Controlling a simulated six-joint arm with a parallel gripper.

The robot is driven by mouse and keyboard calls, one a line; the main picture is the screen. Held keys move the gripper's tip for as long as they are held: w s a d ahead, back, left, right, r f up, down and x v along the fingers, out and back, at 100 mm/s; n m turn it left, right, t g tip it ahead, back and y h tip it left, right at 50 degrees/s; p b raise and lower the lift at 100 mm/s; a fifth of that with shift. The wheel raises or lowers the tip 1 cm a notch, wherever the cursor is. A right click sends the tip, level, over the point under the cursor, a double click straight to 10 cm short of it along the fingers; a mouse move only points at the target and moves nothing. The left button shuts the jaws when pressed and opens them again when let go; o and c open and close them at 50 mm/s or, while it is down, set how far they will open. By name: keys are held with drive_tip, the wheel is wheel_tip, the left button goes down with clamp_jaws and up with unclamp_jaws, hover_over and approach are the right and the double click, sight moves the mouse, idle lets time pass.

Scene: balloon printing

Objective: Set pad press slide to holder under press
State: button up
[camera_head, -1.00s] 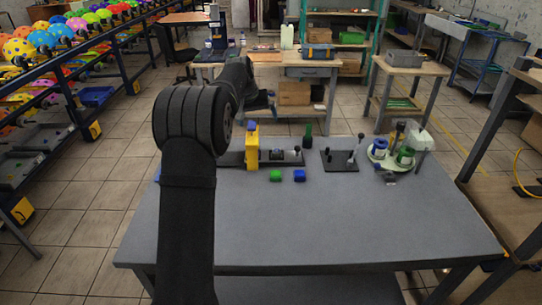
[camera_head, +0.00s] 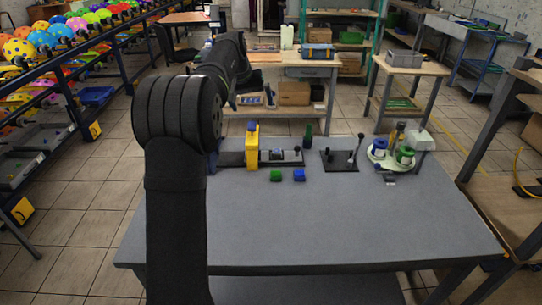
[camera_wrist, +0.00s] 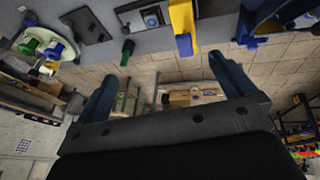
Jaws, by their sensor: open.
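The yellow press frame (camera_head: 252,147) stands upright across a long black base plate on the grey table. A small dark slide block with a pale patch (camera_head: 277,156) sits on that plate, just right of the frame. A short lever stands at the plate's right end. In the wrist view, the press (camera_wrist: 183,27) and the slide block (camera_wrist: 150,18) are at the top edge, partly cut off. My gripper (camera_wrist: 165,88) is open and empty, raised apart from the press and slide. In the head view my arm hides part of the plate's left side, and the fingers are hard to make out.
A green block (camera_head: 276,175) and a blue block (camera_head: 299,175) lie in front of the press. The table's front is clear.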

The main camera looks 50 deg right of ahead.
drive_tip(key=shift+v, duration=1.15)
drive_tip(key=shift+c, duration=0.4)
